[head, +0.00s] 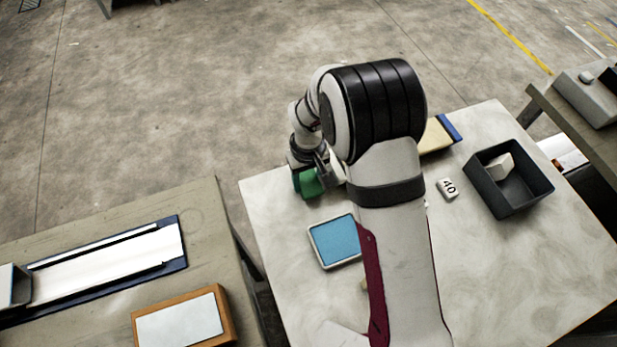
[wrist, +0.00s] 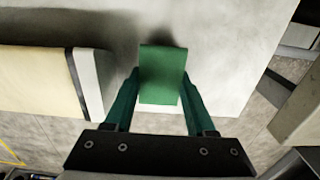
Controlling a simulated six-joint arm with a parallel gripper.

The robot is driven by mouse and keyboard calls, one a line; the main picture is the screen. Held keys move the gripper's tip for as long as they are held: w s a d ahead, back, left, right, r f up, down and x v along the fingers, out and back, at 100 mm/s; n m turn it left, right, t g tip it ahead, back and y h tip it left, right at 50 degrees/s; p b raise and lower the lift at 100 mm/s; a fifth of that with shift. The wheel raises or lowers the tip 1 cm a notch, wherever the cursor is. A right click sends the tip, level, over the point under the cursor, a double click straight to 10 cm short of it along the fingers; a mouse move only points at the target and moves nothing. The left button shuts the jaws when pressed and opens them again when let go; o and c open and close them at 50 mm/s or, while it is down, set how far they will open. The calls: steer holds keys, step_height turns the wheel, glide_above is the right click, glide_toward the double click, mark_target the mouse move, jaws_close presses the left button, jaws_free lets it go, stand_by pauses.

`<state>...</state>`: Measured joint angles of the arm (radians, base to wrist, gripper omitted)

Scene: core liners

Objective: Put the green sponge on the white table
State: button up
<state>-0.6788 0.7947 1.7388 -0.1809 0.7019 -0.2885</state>
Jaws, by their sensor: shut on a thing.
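The green sponge (head: 307,184) is at the far left part of the white table (head: 275,205) in the head view. My gripper (head: 318,176) is shut on it from above, and my arm partly hides this area. In the wrist view, the green sponge (wrist: 162,75) sits between the two dark green fingers of my gripper (wrist: 160,90). A dark shadow lies on the white table (wrist: 215,50) beside the sponge's upper end. I cannot tell whether the sponge touches the tabletop.
A blue-topped tray (head: 335,242), a white block marked 40 (head: 447,188), a dark open box (head: 535,190) holding a pale block (head: 497,168), and a cream slab (head: 435,137) are on the white table. A grey table (head: 110,245) stands left, across a gap.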

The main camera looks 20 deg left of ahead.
mark_target(308, 180)
steer(key=shift+f, duration=0.15)
steer(key=o, duration=1.2)
step_height(308, 180, up, 12)
steer(key=s+d+r+m, duration=0.2)
steer(key=d+r+m, duration=0.1)
steer(key=d+r, duration=0.4)
steer(key=s+d+r+m+y, duration=0.1)
steer(key=s+d+r+m, duration=0.1)
steer(key=s+d+m, duration=0.9)
steer(key=s+d, duration=0.5)
steer(key=s, duration=0.2)
steer(key=shift+m+y, duration=0.3)
steer(key=shift+y, duration=0.1)
